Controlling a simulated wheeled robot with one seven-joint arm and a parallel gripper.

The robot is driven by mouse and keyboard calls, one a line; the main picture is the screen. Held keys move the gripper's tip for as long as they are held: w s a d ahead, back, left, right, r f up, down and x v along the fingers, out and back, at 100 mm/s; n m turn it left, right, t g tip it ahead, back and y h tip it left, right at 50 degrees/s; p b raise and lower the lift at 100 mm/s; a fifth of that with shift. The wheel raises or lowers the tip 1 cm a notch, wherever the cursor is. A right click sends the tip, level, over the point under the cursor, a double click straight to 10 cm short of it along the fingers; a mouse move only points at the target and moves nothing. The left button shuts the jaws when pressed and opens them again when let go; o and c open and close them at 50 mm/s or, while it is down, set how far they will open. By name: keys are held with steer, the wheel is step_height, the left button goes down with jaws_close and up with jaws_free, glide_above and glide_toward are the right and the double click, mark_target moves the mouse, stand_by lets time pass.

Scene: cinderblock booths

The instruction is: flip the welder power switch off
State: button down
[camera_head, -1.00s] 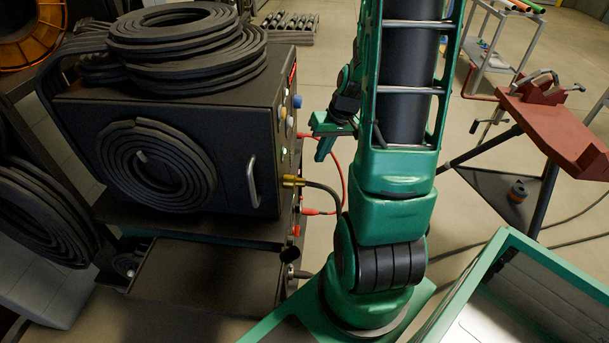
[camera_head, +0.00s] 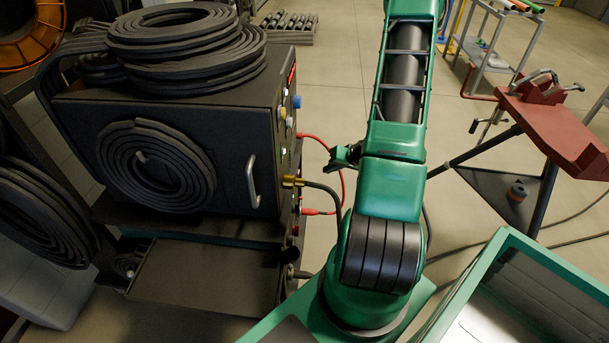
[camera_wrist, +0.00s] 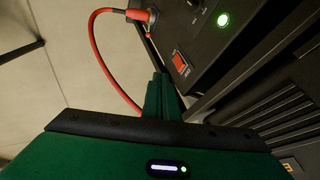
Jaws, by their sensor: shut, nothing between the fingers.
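The welder (camera_head: 180,165) is a black box at the left in the head view, with its control panel on the right-hand side seen edge-on. In the wrist view the power switch (camera_wrist: 181,64) is a red rocker on the black panel (camera_wrist: 212,62), near a glowing green light (camera_wrist: 222,20). My gripper (camera_wrist: 163,84) is shut and empty, its fingertips just left of and below the switch in the picture. I cannot tell whether they touch the panel. In the head view my gripper (camera_head: 342,158) is small and partly hidden by my arm, right of the welder.
A red cable (camera_wrist: 97,60) loops from a connector (camera_wrist: 143,16) beside the switch. A brass fitting with a black hose (camera_head: 292,181) sticks out of the welder's panel side. Coiled black hose (camera_head: 175,40) lies on top. A red stand (camera_head: 555,125) is at the right.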

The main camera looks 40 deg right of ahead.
steer(key=w+a+f, duration=0.3)
steer(key=w+f, duration=0.4)
steer(key=w, duration=0.2)
steer(key=shift+w, duration=0.15)
stand_by(0.4)
steer(key=shift+d+f, duration=0.1)
